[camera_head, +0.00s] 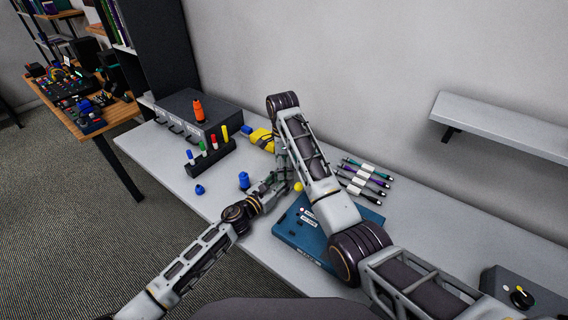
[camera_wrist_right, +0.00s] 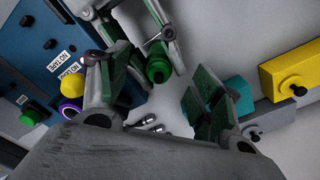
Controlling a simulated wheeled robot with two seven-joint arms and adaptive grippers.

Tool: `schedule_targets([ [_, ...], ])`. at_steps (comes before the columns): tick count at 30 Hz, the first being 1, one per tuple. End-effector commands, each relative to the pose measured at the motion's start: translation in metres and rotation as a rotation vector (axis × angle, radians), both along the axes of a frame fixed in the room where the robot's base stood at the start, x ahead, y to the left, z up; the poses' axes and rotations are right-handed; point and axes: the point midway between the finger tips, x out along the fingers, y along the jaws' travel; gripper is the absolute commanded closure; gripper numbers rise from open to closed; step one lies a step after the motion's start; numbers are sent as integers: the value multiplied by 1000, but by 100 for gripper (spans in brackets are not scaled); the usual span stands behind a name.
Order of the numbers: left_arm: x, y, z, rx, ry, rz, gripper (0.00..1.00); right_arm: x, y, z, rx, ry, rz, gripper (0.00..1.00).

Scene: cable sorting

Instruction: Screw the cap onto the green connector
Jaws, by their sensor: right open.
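In the right wrist view, a dark green cylindrical connector (camera_wrist_right: 158,68) with a round end sits between the green-padded fingers of my left gripper (camera_wrist_right: 150,38), which appears shut on it. My right gripper (camera_wrist_right: 162,100) is open around empty space, just below the connector's end. A bright green round piece, which may be the cap (camera_wrist_right: 34,113), lies at the left beside a blue panel box. In the head view my left gripper (camera_head: 272,187) is over the middle of the table; my right gripper is mostly hidden behind my right arm.
The blue panel box (camera_head: 295,243) lies under my right arm. A rack (camera_head: 212,158) of coloured pieces stands before a grey drawer box (camera_head: 180,108). Blue pieces (camera_head: 244,180) stand nearby. Several cables (camera_head: 362,178) lie right. A yellow block (camera_wrist_right: 292,75) is close to my right gripper.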

Motion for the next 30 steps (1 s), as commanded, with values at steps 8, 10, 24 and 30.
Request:
schedule_targets([
  [8, 0, 0, 1, -1, -1, 0, 100, 1, 0, 4, 0, -3, 0, 35],
  [10, 0, 0, 1, -1, -1, 0, 100, 1, 0, 7, 2, -5, 1, 35],
  [24, 0, 0, 1, -1, -1, 0, 100, 1, 0, 27, 0, -6, 1, 35],
  [30, 0, 0, 1, -1, -1, 0, 100, 1, 0, 36, 0, -5, 1, 35],
])
